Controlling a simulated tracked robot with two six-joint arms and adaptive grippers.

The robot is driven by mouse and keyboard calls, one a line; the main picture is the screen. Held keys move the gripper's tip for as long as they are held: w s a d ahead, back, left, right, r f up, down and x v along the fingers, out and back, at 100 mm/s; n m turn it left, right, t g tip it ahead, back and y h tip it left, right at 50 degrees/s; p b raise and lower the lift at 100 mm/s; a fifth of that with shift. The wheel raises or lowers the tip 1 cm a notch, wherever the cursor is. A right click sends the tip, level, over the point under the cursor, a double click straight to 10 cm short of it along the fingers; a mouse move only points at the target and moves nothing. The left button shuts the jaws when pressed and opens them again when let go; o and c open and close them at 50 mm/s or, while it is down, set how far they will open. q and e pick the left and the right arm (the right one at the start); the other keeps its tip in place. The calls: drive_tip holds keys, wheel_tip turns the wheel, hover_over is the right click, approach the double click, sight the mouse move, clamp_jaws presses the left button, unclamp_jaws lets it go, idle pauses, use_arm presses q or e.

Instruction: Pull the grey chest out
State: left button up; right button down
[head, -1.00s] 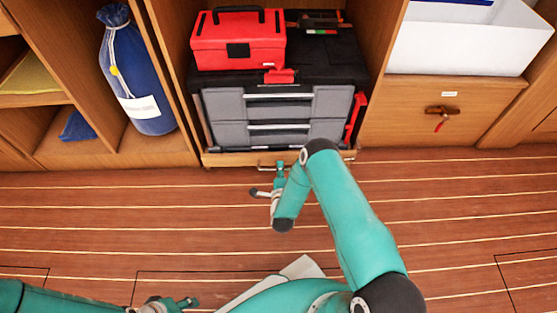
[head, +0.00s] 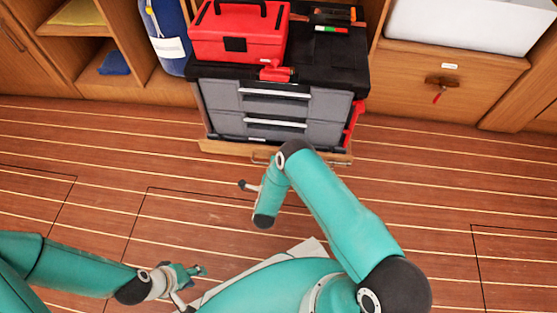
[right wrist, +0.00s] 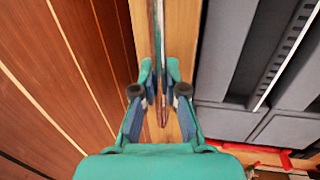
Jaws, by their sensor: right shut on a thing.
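The grey chest (head: 275,115) has grey drawer fronts, pale handle strips and a black top. It stands on a wooden pull-out board (head: 225,148), with its front out past the cupboard's edge. The right wrist view shows the grey fronts (right wrist: 226,60) at the right. My right gripper (right wrist: 160,78) is shut on the metal bar handle (right wrist: 159,30) of the board; in the head view my own arm mostly hides this grip, and part of the handle (head: 258,161) shows. My left gripper (head: 191,284) is open and empty above the floor at the lower left.
A red toolbox (head: 238,38) and several small tools (head: 333,22) ride on the chest's top. A drawer with a red-tagged latch (head: 441,85) is at the right. The plank floor in front is clear.

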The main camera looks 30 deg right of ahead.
use_arm(q)
drive_tip(key=shift+s+a, duration=0.15)
drive_tip(key=shift+s, duration=0.4)
use_arm(e)
drive_tip(key=shift+s+a+f, duration=0.25)
drive_tip(key=shift+s+a, duration=0.05)
drive_tip(key=shift+s, duration=0.25)
drive_tip(key=c, duration=1.2)
unclamp_jaws()
drive_tip(key=shift+r, duration=0.1)
use_arm(q)
drive_tip(key=shift+a, duration=0.1)
use_arm(e)
drive_tip(key=v, duration=0.7)
drive_tip(key=shift+s, duration=0.2)
